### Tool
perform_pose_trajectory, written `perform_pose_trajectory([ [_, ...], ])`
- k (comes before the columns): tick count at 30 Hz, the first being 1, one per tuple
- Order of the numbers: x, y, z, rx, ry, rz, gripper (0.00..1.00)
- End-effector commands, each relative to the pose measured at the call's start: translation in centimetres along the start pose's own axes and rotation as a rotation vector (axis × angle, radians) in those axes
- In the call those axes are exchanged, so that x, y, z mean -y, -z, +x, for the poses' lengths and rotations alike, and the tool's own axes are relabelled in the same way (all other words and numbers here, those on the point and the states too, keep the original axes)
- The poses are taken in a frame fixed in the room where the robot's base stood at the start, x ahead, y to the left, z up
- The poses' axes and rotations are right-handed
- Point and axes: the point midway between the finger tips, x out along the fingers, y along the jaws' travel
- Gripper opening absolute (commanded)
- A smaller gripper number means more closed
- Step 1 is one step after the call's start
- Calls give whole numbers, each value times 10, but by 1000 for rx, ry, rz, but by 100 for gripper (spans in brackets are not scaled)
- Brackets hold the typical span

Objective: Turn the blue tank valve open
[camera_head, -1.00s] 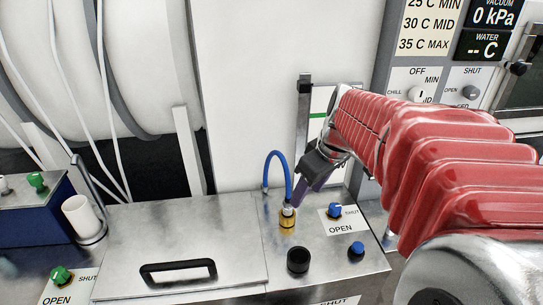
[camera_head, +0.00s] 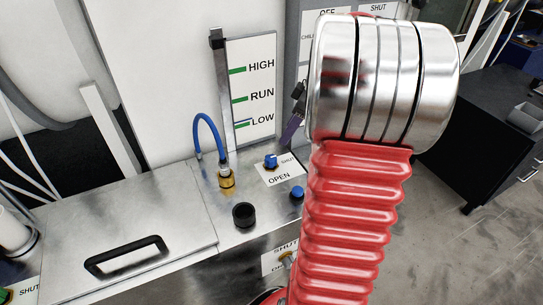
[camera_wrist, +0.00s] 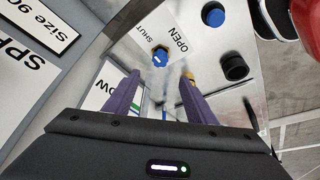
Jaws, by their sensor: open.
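The blue tank valve (camera_head: 271,161) is a small blue knob on the steel tank top. It sits on a white plate marked SHUT and OPEN. In the wrist view the knob (camera_wrist: 159,57) lies ahead of my fingers, roughly in line with the gap between them. I cannot tell clearly which word its pointer faces. My gripper (camera_wrist: 159,79) is open and empty, with its two purple fingers apart and short of the knob. In the head view my gripper (camera_head: 292,127) is mostly hidden behind my arm, with one purple finger showing above and right of the knob.
A blue hose (camera_head: 209,128) rises from a brass fitting (camera_head: 227,180) left of the valve. A black cap (camera_head: 243,215) and a blue button (camera_head: 297,192) stand in front. Behind is a level gauge (camera_head: 251,92). A lid with a black handle (camera_head: 126,256) lies left.

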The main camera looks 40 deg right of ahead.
Motion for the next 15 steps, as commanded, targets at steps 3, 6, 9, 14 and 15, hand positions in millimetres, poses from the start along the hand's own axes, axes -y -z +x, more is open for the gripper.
perform_pose_trajectory([
  [3, 0, 0, 2, 0, 1, 0, 51],
  [6, 0, 0, 7, 0, 1, 0, 51],
  [9, 1, 0, 16, 0, 2, 0, 51],
  [14, 1, 0, 39, 0, 3, 1, 51],
  [15, 1, 0, 45, 0, 3, 0, 51],
])
